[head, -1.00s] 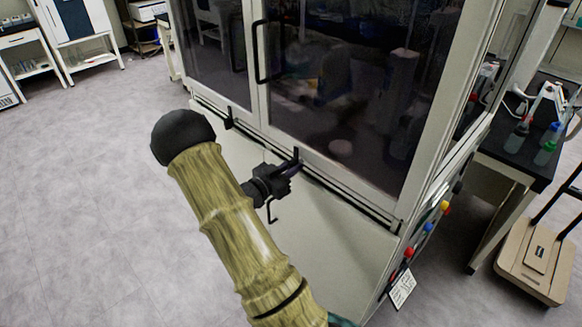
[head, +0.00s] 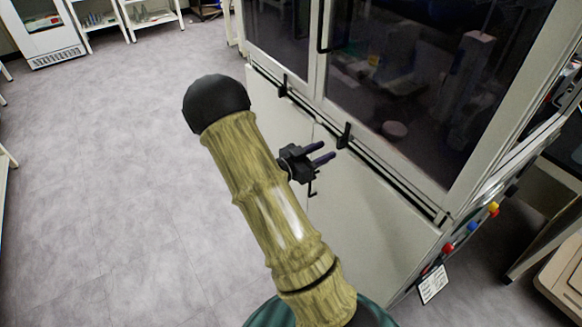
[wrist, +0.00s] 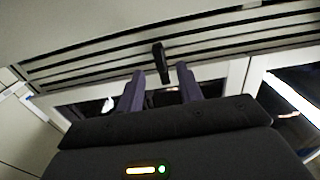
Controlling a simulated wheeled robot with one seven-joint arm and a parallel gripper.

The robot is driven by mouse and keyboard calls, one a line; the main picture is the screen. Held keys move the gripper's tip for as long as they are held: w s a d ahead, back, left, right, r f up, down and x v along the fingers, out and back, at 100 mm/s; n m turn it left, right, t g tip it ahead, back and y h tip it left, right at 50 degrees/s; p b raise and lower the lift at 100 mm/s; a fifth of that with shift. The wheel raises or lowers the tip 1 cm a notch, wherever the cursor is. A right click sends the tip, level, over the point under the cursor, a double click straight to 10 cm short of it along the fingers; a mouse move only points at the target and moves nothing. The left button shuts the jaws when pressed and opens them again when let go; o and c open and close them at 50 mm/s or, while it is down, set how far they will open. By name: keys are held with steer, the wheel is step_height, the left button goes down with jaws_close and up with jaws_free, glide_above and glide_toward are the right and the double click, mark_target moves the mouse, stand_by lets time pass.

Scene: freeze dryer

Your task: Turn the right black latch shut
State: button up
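The right black latch (head: 344,135) stands upright on the ledge under the freeze dryer's glass doors. In the wrist view the black latch (wrist: 160,62) lies just beyond the fingertips, in line with the gap between them. My gripper (head: 328,153) is open and empty, its two dark fingers pointing at the latch from the left and a little below. A small gap shows between fingertips and latch in the head view. The fingers also show apart in the wrist view (wrist: 161,75). The left black latch (head: 283,86) stands upright further along the ledge.
A black door handle (head: 322,28) is above the ledge. A small black hook-shaped handle (head: 312,189) is on the pale lower panel (head: 365,225), close below my gripper. Coloured buttons (head: 472,227) are at the cabinet's right corner. The floor (head: 110,170) to the left is clear.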

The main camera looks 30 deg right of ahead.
steer(key=s+a, duration=0.1)
steer(key=a, duration=0.9)
steer(key=shift+a+b, duration=0.2)
steer(key=shift+b, duration=0.2)
steer(key=w+a+r+n+t+y+p, duration=0.2)
steer(key=w+n+t+y+p, duration=0.15)
steer(key=w+t+y, duration=0.3)
steer(key=a+r+n+y+p, duration=0.2)
steer(key=a+r+n+y, duration=0.1)
steer(key=a+n+y, duration=0.4)
steer(key=s+a+r+n+g+y+p, duration=0.2)
steer(key=s+n, duration=0.1)
steer(key=s, duration=0.6)
steer(key=s+a+r+n+g+y+p, duration=0.1)
steer(key=s+r+n+g+y+p, duration=0.1)
steer(key=s, duration=0.7)
steer(key=shift+a+r+n+g, duration=0.4)
steer(key=shift+r+n+g, duration=0.15)
steer(key=shift+r+n, duration=0.2)
